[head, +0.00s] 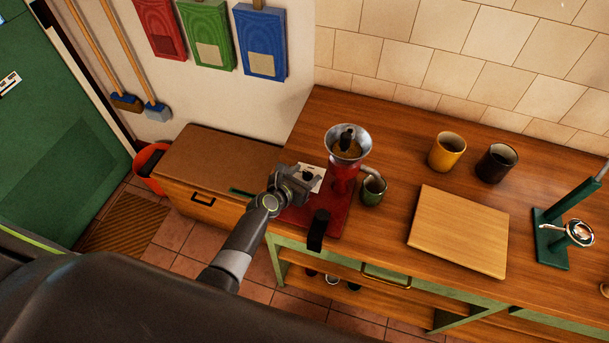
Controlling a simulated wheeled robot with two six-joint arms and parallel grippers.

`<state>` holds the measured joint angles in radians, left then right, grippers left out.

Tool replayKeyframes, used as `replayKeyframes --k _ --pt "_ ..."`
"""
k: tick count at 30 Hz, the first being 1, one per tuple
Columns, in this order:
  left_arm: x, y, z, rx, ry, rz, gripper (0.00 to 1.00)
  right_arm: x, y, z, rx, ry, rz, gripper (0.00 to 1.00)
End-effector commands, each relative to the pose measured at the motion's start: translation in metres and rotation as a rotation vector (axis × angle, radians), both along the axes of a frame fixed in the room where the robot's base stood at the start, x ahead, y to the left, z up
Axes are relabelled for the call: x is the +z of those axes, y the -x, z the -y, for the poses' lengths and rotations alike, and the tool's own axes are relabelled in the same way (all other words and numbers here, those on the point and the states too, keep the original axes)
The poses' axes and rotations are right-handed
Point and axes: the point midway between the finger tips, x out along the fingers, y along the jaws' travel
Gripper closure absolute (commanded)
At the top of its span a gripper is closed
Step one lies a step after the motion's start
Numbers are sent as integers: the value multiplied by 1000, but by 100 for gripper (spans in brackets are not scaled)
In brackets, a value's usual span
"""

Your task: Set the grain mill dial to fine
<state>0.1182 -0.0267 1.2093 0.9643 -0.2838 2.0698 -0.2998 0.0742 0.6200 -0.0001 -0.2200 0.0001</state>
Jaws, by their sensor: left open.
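The red grain mill (343,180) stands on the wooden counter, with a metal funnel hopper (347,143) on top. A pale plate (317,171) shows at the mill's left side, with a dark part by it that may be the dial. My left gripper (304,180) is open at this plate and covers part of it. I cannot tell whether the jaws touch the dial, and its setting is not readable. A black handle (318,231) stands at the front of the mill's red base. My right gripper is not in view.
A green mug (373,189) stands close at the mill's right. A cutting board (459,230) lies further right, with a yellow mug (447,152) and a dark mug (496,163) behind it. A green stand (553,240) is at far right. A lower wooden cabinet (215,165) is left.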

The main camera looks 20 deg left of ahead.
Motion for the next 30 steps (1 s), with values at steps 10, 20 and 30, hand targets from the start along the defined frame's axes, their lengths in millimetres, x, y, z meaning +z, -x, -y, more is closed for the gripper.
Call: replayKeyframes --k 10,20,30 --pt "-1 -2 1 0 0 0 50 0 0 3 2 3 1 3" --pt "-1 -2 1 1 0 0 92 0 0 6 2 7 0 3" --pt "-3 -3 -1 -54 -3 3 92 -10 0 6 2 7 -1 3"
